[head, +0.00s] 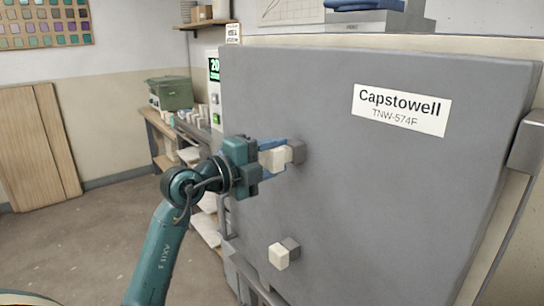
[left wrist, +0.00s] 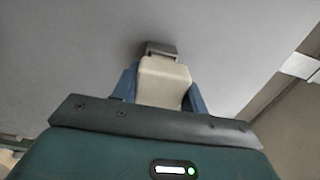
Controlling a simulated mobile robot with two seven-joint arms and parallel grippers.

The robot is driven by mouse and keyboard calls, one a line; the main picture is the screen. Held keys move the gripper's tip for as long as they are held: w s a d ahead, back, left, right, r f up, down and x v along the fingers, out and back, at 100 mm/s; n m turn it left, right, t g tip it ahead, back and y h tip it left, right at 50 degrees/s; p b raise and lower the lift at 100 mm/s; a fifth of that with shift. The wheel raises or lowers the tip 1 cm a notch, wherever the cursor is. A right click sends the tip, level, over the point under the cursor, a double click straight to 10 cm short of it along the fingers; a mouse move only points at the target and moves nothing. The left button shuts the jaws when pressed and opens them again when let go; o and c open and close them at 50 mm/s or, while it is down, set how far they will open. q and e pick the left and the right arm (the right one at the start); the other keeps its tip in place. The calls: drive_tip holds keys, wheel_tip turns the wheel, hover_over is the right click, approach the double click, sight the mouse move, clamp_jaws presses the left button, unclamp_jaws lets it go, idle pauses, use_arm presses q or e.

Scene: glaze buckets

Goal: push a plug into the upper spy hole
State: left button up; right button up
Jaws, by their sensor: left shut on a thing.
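A cream plug (head: 274,159) is held between the blue fingers of my left gripper (head: 282,157). Its far end is at the grey upper spy hole surround (head: 298,149) on the kiln door (head: 380,190). In the left wrist view the plug (left wrist: 163,82) sits between both fingers, with the surround (left wrist: 162,48) right behind its far end. The fingers and the plug hide the hole, so I cannot tell how deep the plug is. A second cream plug (head: 279,257) sits at the lower spy hole surround (head: 292,244). My right gripper is out of view.
A label reading Capstowell (head: 400,109) is on the upper door. A grey latch or hinge block (head: 527,141) is at the door's right edge. Left of the kiln stands a bench with a green box (head: 170,93). The floor (head: 90,240) at left is clear.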

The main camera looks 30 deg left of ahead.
use_arm(q)
drive_tip(key=shift+w+r, duration=0.1)
drive_tip(key=shift+w, duration=0.15)
drive_tip(key=shift+w+d+p, duration=0.25)
drive_tip(key=shift+w+p, duration=0.1)
drive_tip(key=shift+p, duration=0.15)
idle(0.3)
drive_tip(key=shift+w+d+p, duration=0.15)
drive_tip(key=shift+w+p, duration=0.25)
drive_tip(key=shift+p, duration=0.05)
drive_tip(key=o, duration=1.3)
drive_tip(key=shift+o, duration=0.2)
drive_tip(key=shift+s, duration=0.1)
drive_tip(key=shift+v, duration=1.35)
drive_tip(key=shift+p+v, duration=0.35)
drive_tip(key=shift+v, duration=2.2)
